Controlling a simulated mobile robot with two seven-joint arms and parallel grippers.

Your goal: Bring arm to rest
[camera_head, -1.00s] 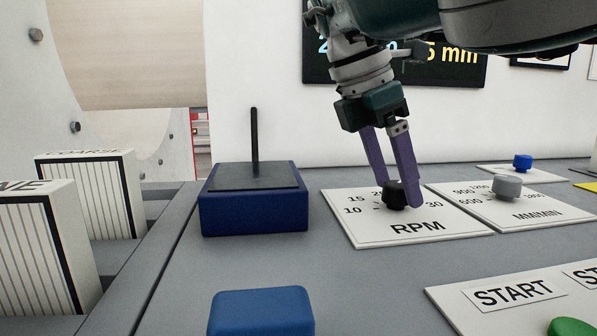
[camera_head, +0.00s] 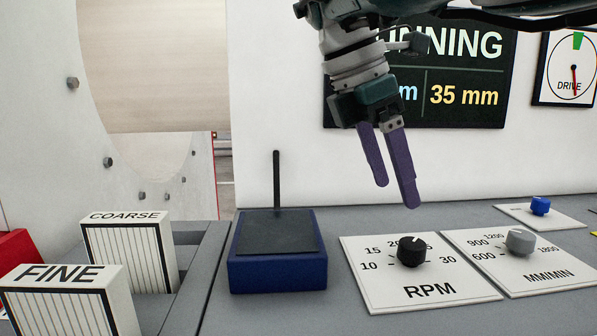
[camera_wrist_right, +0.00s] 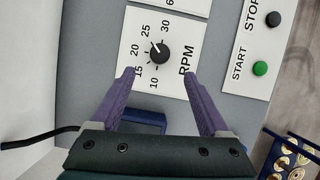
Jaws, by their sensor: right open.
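My right gripper (camera_head: 398,196) hangs from the top with its two purple fingers pointing down. It is open and empty. It is above and a little behind the black RPM knob (camera_head: 411,252), apart from it. In the right wrist view the gripper (camera_wrist_right: 160,74) shows its fingers spread, with the RPM knob (camera_wrist_right: 159,53) beyond the tips. The knob sits on a white RPM plate (camera_head: 425,290) marked with numbers. My left gripper is in neither view.
A blue box (camera_head: 278,274) with an upright black rod stands left of the RPM plate. COARSE (camera_head: 130,255) and FINE (camera_head: 70,305) blocks stand at the left. A grey MM/MIN knob (camera_head: 520,242) is to the right. A wall screen (camera_head: 470,70) reads 35 mm. Green START (camera_wrist_right: 260,68) and black STOP (camera_wrist_right: 273,19) buttons sit on the panel.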

